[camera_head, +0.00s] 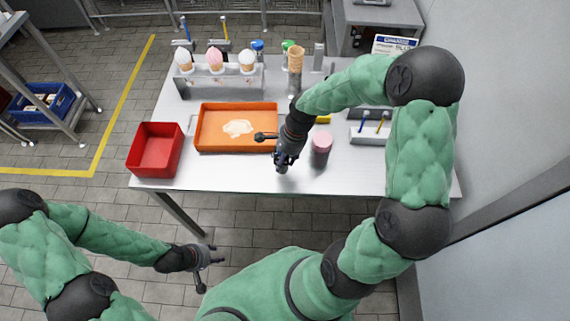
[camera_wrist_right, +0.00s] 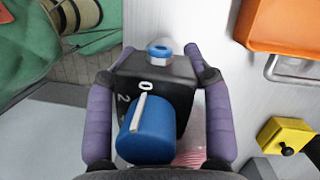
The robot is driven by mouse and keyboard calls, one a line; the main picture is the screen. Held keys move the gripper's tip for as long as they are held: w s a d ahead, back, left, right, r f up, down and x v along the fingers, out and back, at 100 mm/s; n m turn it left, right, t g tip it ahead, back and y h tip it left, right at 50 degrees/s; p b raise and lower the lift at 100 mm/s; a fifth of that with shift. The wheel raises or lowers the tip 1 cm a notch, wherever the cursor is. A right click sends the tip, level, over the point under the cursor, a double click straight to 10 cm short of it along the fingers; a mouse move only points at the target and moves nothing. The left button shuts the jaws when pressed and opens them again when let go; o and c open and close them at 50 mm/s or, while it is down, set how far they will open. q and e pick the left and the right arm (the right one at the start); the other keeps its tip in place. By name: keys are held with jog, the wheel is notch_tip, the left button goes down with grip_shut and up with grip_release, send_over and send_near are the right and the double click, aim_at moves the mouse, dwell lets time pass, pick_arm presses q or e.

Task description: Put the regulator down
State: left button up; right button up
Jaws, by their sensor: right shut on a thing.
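The regulator is a black box with a blue knob and a white 0 mark; in the right wrist view the regulator (camera_wrist_right: 165,85) sits between the purple fingers of my right gripper (camera_wrist_right: 158,60). A blue and silver fitting (camera_wrist_right: 159,54) shows at its far end. In the head view my right gripper (camera_head: 281,164) is over the front part of the metal table (camera_head: 235,176), beside the orange tray. The regulator is mostly hidden there, and I cannot tell whether it touches the table. My left gripper (camera_head: 211,270) is open and empty, in front of the table.
An orange tray (camera_head: 205,143) with a pale patch and a red bin (camera_head: 155,150) stand on the left. A pink-topped jar (camera_head: 322,143) is close right of my right gripper. Behind is a rack (camera_head: 220,80) of ice cream cones. The front table strip is clear.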

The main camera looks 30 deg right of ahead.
aim_at(285, 164)
jog(key=shift+w+d+f, duration=0.3)
jog(key=shift+d+f, duration=0.15)
jog(key=shift+f, duration=0.2)
jog(key=shift+w+d+f+b, duration=0.15)
jog(key=shift+f+b, duration=0.6)
jog(key=shift+f, duration=0.9)
jog(key=shift+f, duration=0.2)
jog(key=o, duration=1.4)
jog(key=shift+c, duration=0.2)
jog(key=shift+r, duration=0.1)
jog(key=p+v, duration=0.3)
jog(key=v, duration=0.9)
jog(key=shift+r, duration=0.15)
